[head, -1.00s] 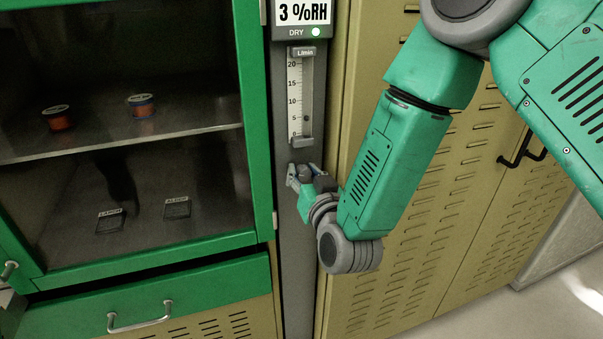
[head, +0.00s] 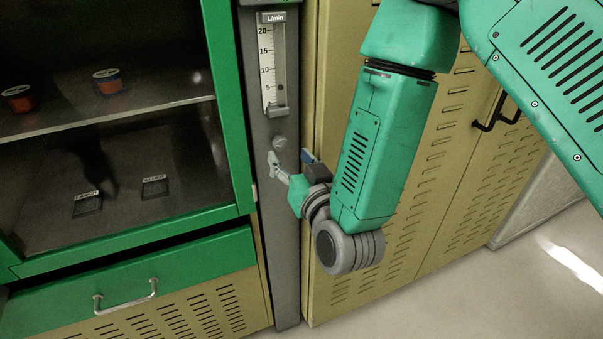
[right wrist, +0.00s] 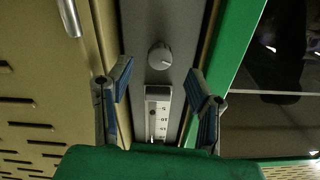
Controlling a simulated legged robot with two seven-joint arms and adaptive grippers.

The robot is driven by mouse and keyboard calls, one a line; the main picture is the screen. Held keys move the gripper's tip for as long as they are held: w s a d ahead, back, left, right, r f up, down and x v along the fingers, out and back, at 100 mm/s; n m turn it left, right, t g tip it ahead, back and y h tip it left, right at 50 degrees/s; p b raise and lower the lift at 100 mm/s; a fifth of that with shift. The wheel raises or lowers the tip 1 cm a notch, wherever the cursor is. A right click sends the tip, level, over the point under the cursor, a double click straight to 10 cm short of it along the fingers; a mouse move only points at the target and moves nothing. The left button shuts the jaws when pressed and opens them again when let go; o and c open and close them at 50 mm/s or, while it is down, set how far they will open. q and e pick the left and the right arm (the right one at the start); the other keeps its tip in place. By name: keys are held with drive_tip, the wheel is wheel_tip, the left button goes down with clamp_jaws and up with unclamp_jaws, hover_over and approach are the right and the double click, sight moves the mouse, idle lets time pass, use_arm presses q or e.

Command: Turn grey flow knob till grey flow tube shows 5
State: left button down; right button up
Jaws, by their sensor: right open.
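The grey round flow knob (head: 279,141) sits on the grey panel just below the flow tube, and also shows in the right wrist view (right wrist: 160,56). The grey-framed flow tube (head: 273,65) has an L/min scale. Its small dark float (head: 281,88) stands level with about the 5 mark. My right gripper (head: 290,161) is open and empty, a little below the knob in the head view. In the right wrist view its two fingers (right wrist: 159,78) are spread to either side, with the knob beyond the tips and apart from them. My left gripper is not in view.
A green-framed cabinet (head: 228,120) with spools (head: 108,80) and small dark labelled pieces (head: 155,186) inside stands left of the panel. A green drawer (head: 200,262) is below it. Tan louvred doors (head: 440,200) stand to the right, close to my right arm.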

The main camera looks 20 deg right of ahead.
drive_tip(key=s, duration=0.6)
drive_tip(key=shift+s+d, duration=0.15)
drive_tip(key=shift+f, duration=0.1)
drive_tip(key=s+d+f+n+g, duration=0.15)
drive_tip(key=s+f+g, duration=0.3)
drive_tip(key=f, duration=0.55)
drive_tip(key=s+d+f+g, duration=0.3)
drive_tip(key=s+f+g, duration=0.15)
drive_tip(key=f, duration=0.55)
drive_tip(key=s+d+f+g, duration=0.3)
drive_tip(key=s+f+g, duration=0.1)
drive_tip(key=s, duration=0.4)
drive_tip(key=s+d+f+g, duration=0.3)
drive_tip(key=s+f+g, duration=0.1)
drive_tip(key=s, duration=0.4)
drive_tip(key=shift+d+f+n+h, duration=0.25)
drive_tip(key=shift+f+n+h, duration=0.1)
drive_tip(key=shift+f, duration=0.3)
drive_tip(key=shift+w, duration=0.15)
